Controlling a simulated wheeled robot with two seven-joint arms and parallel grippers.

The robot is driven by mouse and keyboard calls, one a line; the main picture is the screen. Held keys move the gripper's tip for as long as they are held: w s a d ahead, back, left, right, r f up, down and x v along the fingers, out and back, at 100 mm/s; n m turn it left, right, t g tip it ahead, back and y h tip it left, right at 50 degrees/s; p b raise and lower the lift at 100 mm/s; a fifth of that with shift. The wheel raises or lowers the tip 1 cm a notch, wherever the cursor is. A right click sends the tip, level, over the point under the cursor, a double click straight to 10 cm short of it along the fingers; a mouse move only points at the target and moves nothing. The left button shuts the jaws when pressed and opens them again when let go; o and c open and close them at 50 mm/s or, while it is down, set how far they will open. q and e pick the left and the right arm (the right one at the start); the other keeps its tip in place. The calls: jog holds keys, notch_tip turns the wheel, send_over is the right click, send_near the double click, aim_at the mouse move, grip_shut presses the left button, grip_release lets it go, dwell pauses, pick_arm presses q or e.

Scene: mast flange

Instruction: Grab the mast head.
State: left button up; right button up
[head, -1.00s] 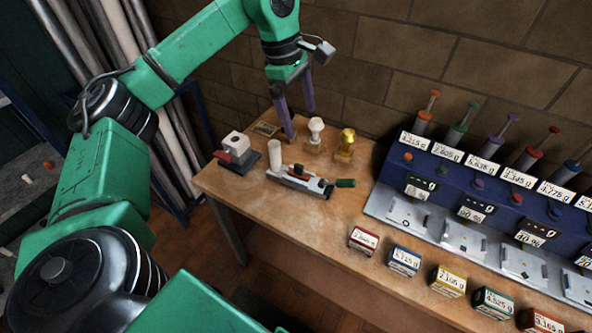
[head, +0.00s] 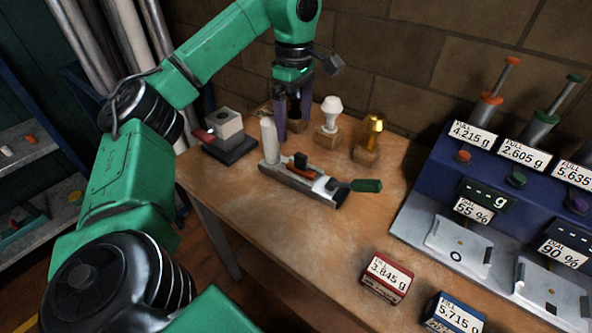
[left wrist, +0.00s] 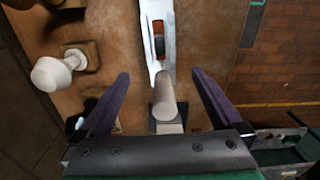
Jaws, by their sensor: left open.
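I cannot tell for certain which part is the mast head. A pale upright cylinder (head: 269,140) stands at the left end of a grey bench device (head: 306,180) with a green handle. My left gripper (head: 293,126) is open, its purple fingers pointing down just behind and right of the cylinder in the head view. In the left wrist view, the cylinder (left wrist: 164,98) lies between the two spread fingers of the left gripper (left wrist: 161,73), with a gap on each side. The fingers do not visibly touch it. My right gripper is not in view.
A white knob (head: 331,108) and a brass one (head: 373,128) stand on wooden blocks behind the device. A grey block with a red part (head: 224,127) is to the left. Scales (head: 460,244) and labelled boxes (head: 387,276) fill the right.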

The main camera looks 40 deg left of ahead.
pick_arm(q)
jog(key=b, duration=0.4)
send_over(293, 165)
jog(key=f, duration=0.6)
jog(key=shift+s+d, duration=0.2)
jog(key=f, duration=0.5)
jog(key=f+p, duration=0.1)
jog(key=f, duration=0.2)
jog(key=shift+w+a+f, duration=0.25)
jog(key=shift+r, duration=0.1)
grip_shut()
